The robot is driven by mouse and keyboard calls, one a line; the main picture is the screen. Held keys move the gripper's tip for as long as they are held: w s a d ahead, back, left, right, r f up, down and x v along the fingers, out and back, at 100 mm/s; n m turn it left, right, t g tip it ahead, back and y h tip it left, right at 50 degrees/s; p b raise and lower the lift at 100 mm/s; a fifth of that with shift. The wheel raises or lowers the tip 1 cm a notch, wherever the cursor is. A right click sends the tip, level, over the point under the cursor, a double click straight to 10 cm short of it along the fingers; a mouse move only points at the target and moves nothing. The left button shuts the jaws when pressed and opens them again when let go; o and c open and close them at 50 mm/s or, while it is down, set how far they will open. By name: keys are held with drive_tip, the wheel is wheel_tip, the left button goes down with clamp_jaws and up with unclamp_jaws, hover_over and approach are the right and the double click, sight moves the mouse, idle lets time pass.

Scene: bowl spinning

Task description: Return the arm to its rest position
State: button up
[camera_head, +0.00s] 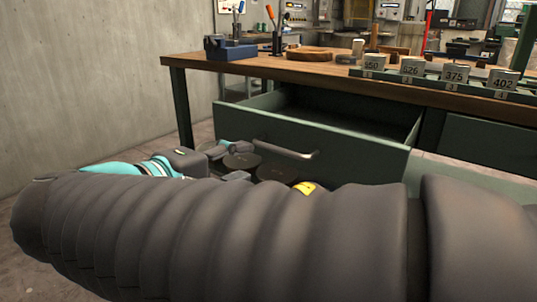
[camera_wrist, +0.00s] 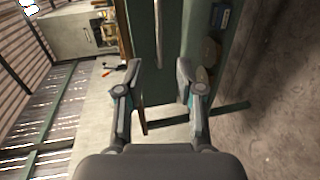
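My arm stretches across the lower part of the head view, a large dark ribbed sleeve covering much of the foreground. In the wrist view my gripper (camera_wrist: 158,75) has its two fingers well apart with nothing between them. The green drawer (camera_head: 345,148) under the bench is pulled open, and its inside looks empty where visible. Its pale bar handle (camera_head: 290,151) also shows in the wrist view (camera_wrist: 159,35), beyond the fingertips and lined up with the gap. In the head view my gripper is partly hidden near the drawer's left side, and contact cannot be told there.
The wooden workbench (camera_head: 260,65) carries a blue vise (camera_head: 230,50), a tool holder (camera_head: 277,43), a round wooden piece (camera_head: 308,54) and several numbered blocks (camera_head: 411,68). A concrete wall (camera_head: 80,80) stands at left. Bare floor shows at lower left.

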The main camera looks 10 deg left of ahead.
wheel_tip(320, 180, down, 11)
drive_tip(key=s+a+n+g+y, duration=0.2)
drive_tip(key=n+g+y, duration=0.1)
drive_tip(key=s+d+f+m+g+y+p, duration=0.2)
drive_tip(key=d+f+g, duration=0.3)
drive_tip(key=d+f, duration=0.15)
drive_tip(key=s+d+r+m+y+p, duration=0.1)
drive_tip(key=d+r+m+p, duration=0.1)
drive_tip(key=d+m, duration=0.4)
drive_tip(key=s+d+r+m+y+p, duration=0.1)
drive_tip(key=d+m+p, duration=0.3)
drive_tip(key=d, duration=1.2)
drive_tip(key=r+m, duration=0.1)
drive_tip(key=m, duration=0.2)
drive_tip(key=shift+s+d+m, duration=0.2)
drive_tip(key=shift+d+m, duration=0.1)
drive_tip(key=shift+d, duration=0.05)
